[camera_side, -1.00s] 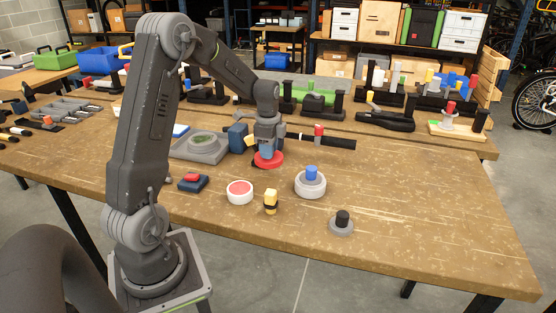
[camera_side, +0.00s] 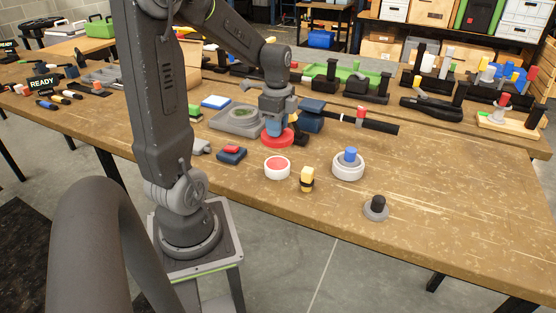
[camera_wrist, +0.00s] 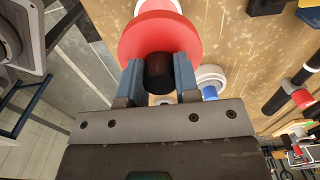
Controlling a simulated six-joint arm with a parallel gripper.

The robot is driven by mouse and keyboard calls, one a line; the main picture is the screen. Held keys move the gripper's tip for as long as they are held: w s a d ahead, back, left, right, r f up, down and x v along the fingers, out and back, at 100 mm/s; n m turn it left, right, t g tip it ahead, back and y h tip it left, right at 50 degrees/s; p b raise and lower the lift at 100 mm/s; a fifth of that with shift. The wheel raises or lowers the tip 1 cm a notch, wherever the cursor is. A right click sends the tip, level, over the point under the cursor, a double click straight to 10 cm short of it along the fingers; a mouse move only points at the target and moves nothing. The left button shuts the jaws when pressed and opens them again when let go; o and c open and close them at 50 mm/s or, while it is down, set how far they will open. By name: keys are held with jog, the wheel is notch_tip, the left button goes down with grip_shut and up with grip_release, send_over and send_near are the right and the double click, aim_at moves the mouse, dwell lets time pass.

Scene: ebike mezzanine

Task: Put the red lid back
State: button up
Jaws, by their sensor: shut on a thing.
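The red lid (camera_side: 277,138) is a flat round disc with a black knob (camera_wrist: 159,72) on top. My gripper (camera_wrist: 158,78) is shut on this knob, with a blue finger pad on each side. In the side view my gripper (camera_side: 274,126) points down with the lid below it, near the grey tray. I cannot tell whether the lid touches the table. A white round container (camera_side: 277,168) with a red top face stands in front of the lid, towards the near table edge. It is apart from the lid.
A grey tray (camera_side: 225,122) lies left of the lid. A small dark blue block with a red top (camera_side: 231,154) is front left. A yellow-black piece (camera_side: 307,180), a white ring with a blue knob (camera_side: 348,167) and a grey disc with a black knob (camera_side: 376,211) stand to the right.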

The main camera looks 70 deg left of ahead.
aim_at(277, 163)
notch_tip(277, 163, down, 8)
jog(key=shift+s+d+r, duration=0.1)
jog(key=shift+r, duration=0.15)
jog(key=shift+f, duration=0.1)
jog(key=shift+f, duration=0.5)
jog(key=o, duration=0.9)
